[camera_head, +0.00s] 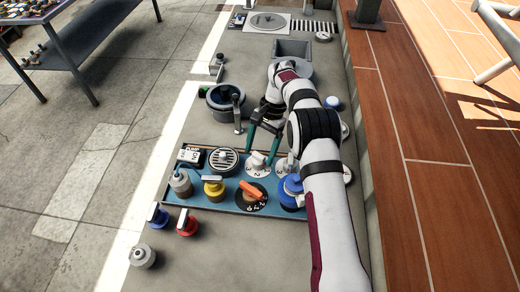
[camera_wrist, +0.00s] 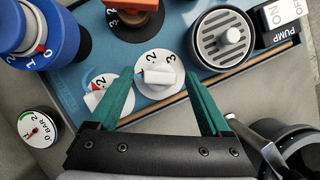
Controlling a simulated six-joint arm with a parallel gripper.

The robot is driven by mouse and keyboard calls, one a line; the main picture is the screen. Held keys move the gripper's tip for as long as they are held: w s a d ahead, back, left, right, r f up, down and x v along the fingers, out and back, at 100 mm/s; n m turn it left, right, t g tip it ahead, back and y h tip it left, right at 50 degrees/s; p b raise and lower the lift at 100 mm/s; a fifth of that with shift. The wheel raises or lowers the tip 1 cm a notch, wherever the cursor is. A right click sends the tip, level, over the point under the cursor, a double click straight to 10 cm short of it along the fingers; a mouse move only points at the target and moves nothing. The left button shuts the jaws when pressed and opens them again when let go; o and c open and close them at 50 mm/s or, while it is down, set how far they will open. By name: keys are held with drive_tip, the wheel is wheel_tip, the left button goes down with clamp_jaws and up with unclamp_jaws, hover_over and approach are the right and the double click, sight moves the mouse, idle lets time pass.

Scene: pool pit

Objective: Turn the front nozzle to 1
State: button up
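My gripper (camera_wrist: 166,80) is open, with teal fingers. In the wrist view a white knob (camera_wrist: 158,76) on a white numbered dial lies between the fingers in the picture; 2 and 3 are readable. Contact cannot be told. In the head view this knob (camera_head: 258,158) is on the blue panel, just below my gripper (camera_head: 264,143). A second white dial (camera_wrist: 97,95) with a red mark is partly hidden by the left finger. An orange handle (camera_head: 251,189) sits on a black numbered dial. No label shows which is the front nozzle.
A blue valve (camera_head: 291,188) stands at the panel's right, a yellow-handled one (camera_head: 213,186) at its left. A round drain (camera_head: 223,158) and PUMP switch (camera_wrist: 283,12) are beside the dials. A dark pot (camera_head: 226,99) stands behind. A pressure gauge (camera_wrist: 38,127) is at wrist-view left.

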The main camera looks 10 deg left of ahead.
drive_tip(key=v, duration=0.7)
drive_tip(key=shift+r, duration=0.2)
drive_tip(key=shift+w, duration=0.1)
drive_tip(key=s+d+r+t, duration=0.1)
drive_tip(key=s+d+r, duration=0.3)
drive_tip(key=s+r, duration=0.3)
drive_tip(key=s+d+r+t, duration=0.1)
drive_tip(key=s+d+r, duration=0.2)
drive_tip(key=s+r, duration=0.4)
drive_tip(key=s+d+f, duration=0.2)
drive_tip(key=s, duration=0.9)
drive_tip(key=s+d+f+t, duration=0.1)
drive_tip(key=s+d+f, duration=0.1)
drive_tip(key=s, duration=0.9)
drive_tip(key=shift+d+t, duration=0.2)
drive_tip(key=shift+t, duration=0.1)
